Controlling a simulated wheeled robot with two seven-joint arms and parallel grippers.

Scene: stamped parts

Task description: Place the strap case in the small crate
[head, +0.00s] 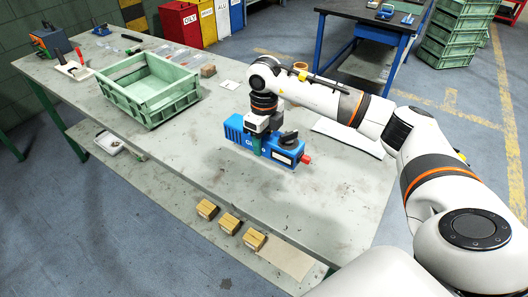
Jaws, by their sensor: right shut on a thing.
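The strap case appears to be the blue boxy item (234,128) with white lettering, a dark knob and a red end. It is at the middle of the workbench. My right gripper (262,136) points down and is shut on it from above. I cannot tell whether its underside touches the bench top or hangs just above it. The small crate (163,113) is pale green and open-topped, on the bench to the left of and behind the blue item. Its visible inside looks empty. My left gripper is not in view.
The grey workbench (215,170) has free room between blue item and crate. A small brown block (208,71) lies just right of the crate. A vise (50,40) and tools are at the far left. Several small cartons (254,240) sit on a lower shelf in front.

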